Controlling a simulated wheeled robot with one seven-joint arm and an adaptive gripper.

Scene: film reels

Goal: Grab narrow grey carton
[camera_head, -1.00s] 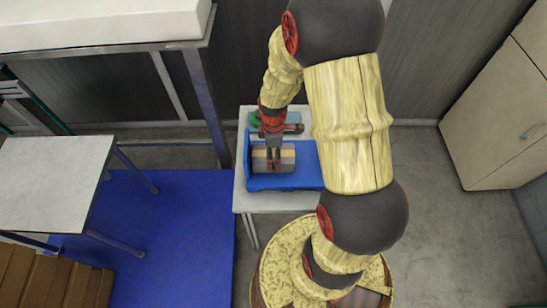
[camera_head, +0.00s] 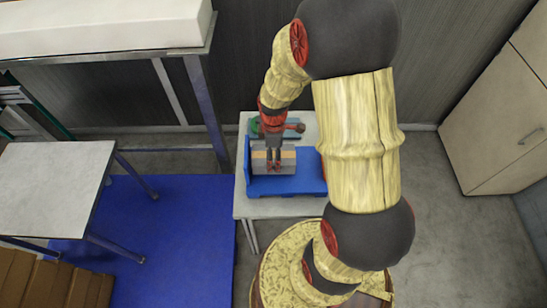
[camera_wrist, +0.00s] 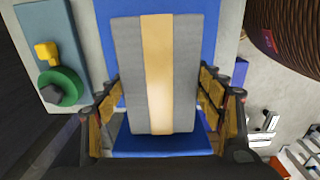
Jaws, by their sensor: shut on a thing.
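The narrow grey carton (camera_wrist: 128,75) has a tan stripe down its middle and lies between my fingers in the wrist view. It also shows in the head view (camera_head: 288,160), over the blue tray (camera_head: 300,185). My gripper (camera_wrist: 160,108) is shut on the carton, with fingers along its left and right sides. In the head view my gripper (camera_head: 273,165) comes down onto it from above. The carton's underside is hidden, so I cannot tell whether it touches the tray.
The tray stands on a small light table (camera_head: 246,207). Behind it lies a grey-blue panel with a green ring (camera_wrist: 62,86) and a yellow block (camera_wrist: 47,53). Another table (camera_head: 55,185) stands left, over a blue floor mat (camera_head: 170,220). A cabinet (camera_head: 500,120) is at right.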

